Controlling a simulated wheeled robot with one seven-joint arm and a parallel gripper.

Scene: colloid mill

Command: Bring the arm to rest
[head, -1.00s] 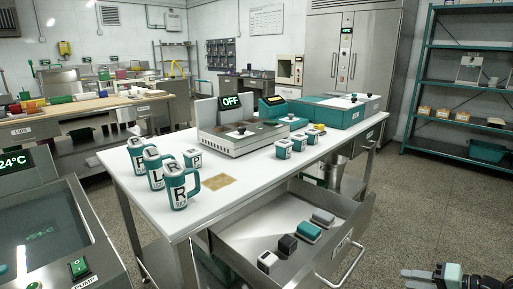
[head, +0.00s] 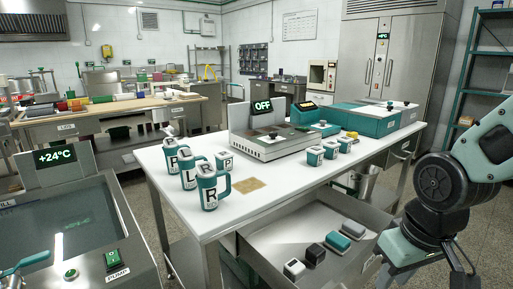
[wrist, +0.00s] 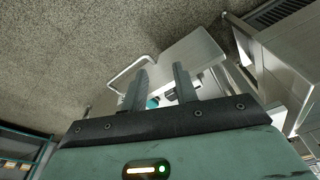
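My arm (head: 445,190) stands folded at the right of the head view, beside the open drawer (head: 262,240). My gripper (wrist: 161,72) shows in the wrist view with its two fingers apart and nothing held between them. Beyond the fingers I see the steel drawer (wrist: 185,52) and, partly hidden, a teal thing (wrist: 152,102) in it. I cannot make out the fingertips in the head view.
The drawer holds several small blocks, among them a teal one (head: 338,242). A tank (head: 70,235) is at the left. Open floor (wrist: 70,60) shows in the wrist view.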

